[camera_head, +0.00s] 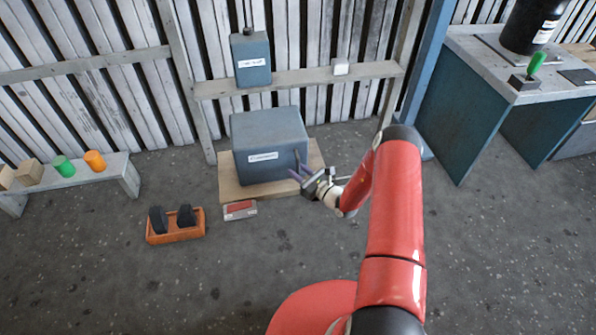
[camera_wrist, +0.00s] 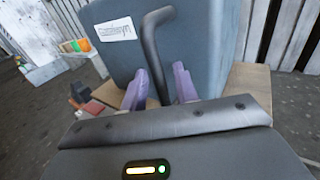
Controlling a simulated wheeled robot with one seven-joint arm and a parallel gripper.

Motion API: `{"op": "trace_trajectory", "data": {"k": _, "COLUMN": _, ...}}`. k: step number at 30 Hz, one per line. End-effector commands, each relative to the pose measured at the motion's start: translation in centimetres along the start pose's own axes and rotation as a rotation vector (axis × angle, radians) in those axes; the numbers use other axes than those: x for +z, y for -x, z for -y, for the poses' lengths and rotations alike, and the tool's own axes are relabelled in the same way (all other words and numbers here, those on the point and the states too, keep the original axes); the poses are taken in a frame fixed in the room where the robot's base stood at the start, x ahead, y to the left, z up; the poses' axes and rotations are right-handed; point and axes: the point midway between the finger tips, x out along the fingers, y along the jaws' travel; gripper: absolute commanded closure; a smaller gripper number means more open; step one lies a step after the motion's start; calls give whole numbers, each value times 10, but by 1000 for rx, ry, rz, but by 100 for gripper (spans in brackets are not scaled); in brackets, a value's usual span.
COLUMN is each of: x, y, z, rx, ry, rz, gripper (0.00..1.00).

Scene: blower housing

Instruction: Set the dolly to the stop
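A large blue-grey box (camera_head: 270,146) with a white label stands on a flat wooden board (camera_head: 245,192) against the slatted wall. I cannot tell which part is the dolly; no wheels show. A dark bent bar handle (camera_wrist: 152,45) rises at the box's front in the wrist view. My gripper (camera_head: 302,172) is at the right part of the box's front. In the wrist view its two purple fingers (camera_wrist: 160,72) stand apart, one on each side of the bar, with a narrow gap at the right finger. A small red-and-grey block (camera_head: 240,210) lies on the floor at the board's front edge.
An orange tray (camera_head: 176,234) with two black pieces lies on the floor at left. A low bench (camera_head: 115,172) holds green and orange cylinders and wooden blocks. A wall shelf (camera_head: 300,80) carries a grey canister (camera_head: 251,60). A workbench (camera_head: 460,110) stands at right.

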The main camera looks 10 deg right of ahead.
Motion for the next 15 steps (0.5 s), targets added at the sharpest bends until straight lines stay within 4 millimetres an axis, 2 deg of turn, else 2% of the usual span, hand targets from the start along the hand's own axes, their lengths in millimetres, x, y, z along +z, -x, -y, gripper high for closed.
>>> {"op": "trace_trajectory", "data": {"k": 9, "x": 0, "y": -4, "z": -1, "rx": 1, "ry": -1, "rz": -1, "gripper": 70}}
{"op": "trace_trajectory", "data": {"k": 15, "x": 0, "y": -4, "z": -1, "rx": 1, "ry": -1, "rz": -1, "gripper": 95}}
